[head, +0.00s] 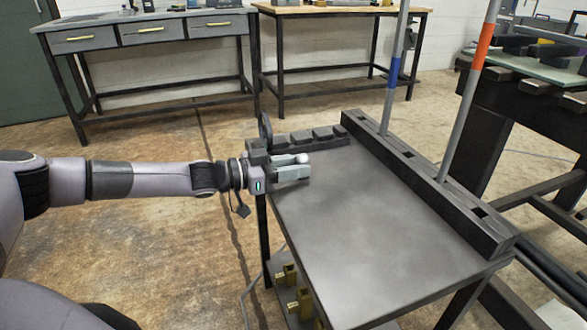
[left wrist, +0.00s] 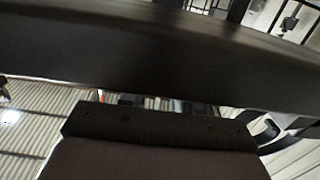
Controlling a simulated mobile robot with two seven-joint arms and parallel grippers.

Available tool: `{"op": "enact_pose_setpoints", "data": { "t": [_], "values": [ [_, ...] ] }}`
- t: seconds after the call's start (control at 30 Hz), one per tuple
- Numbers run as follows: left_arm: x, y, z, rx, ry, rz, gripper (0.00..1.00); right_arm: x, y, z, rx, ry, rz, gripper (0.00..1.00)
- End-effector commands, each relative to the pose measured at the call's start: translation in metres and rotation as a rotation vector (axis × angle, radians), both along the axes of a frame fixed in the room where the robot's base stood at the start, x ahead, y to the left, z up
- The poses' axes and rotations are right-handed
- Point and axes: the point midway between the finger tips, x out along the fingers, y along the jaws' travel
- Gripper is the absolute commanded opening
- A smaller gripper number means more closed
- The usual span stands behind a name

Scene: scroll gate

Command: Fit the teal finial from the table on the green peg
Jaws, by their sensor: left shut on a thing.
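My left gripper (head: 294,168) reaches in from the left over the far left corner of the dark table (head: 360,232). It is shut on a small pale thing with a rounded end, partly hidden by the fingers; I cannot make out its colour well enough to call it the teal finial. No teal finial shows clearly elsewhere on the table. I see no green peg; two grey poles stand in the dark rail (head: 440,190), one with a blue band (head: 394,72), one with an orange band (head: 482,47). The left wrist view is mostly filled by dark surfaces. My right gripper is not in view.
A low dark slotted rack (head: 318,140) lies along the table's far edge, close to my left gripper. Square holes (head: 480,212) show in the rail's top. The middle of the table is bare. Brass-coloured fittings (head: 291,275) sit below the table's left edge. Workbenches (head: 140,37) stand behind.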

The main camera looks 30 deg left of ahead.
Motion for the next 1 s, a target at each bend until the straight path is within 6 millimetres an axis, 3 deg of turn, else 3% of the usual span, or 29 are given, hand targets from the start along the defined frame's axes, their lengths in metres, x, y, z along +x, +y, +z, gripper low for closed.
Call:
{"op": "enact_pose_setpoints", "data": {
  "t": [0.23, 0.27, 0.3, 0.33, 0.73, 1.0],
  "values": [
    [0.000, 0.000, -0.004, -0.002, -0.002, 0.000, 0.00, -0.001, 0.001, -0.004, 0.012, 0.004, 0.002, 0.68],
    [0.000, 0.000, -0.003, -0.001, -0.001, 0.000, 0.38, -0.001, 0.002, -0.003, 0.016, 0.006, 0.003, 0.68],
    [0.000, 0.000, -0.003, 0.000, 0.000, 0.001, 0.51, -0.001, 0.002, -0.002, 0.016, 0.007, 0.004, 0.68],
    [0.000, 0.000, -0.003, 0.000, 0.000, 0.001, 0.57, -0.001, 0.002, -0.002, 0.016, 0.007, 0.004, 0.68],
    [0.000, 0.000, 0.004, 0.000, -0.001, 0.000, 0.57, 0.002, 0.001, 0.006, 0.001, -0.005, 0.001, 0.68],
    [-0.034, 0.032, 0.006, 0.001, 0.001, 0.004, 0.57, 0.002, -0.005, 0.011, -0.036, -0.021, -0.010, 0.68]
  ]
}}
